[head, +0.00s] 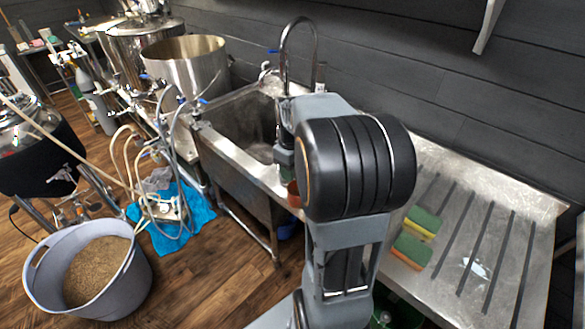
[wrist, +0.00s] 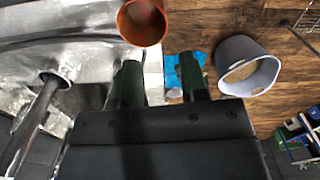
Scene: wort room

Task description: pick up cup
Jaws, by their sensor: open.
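The cup (wrist: 142,23) is reddish brown and round, and I see into its open mouth at the top of the wrist view. In the head view only a small part of the cup (head: 293,194) shows, at the sink's front rim beside my arm, which hides the rest. My gripper (wrist: 160,76) is open and empty, with two dark green fingers. The cup appears just beyond the fingertips, nearer the left finger than the middle of the gap. I cannot tell whether that finger touches it. In the head view my arm mostly hides the gripper.
The steel sink (head: 225,165) with its tall faucet (head: 316,50) is beside my arm. Two sponges (head: 411,250) (head: 423,222) lie on the ribbed drainboard (head: 520,195) at right. A grain bucket (head: 125,285) and a blue cloth (head: 200,213) are on the floor at left.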

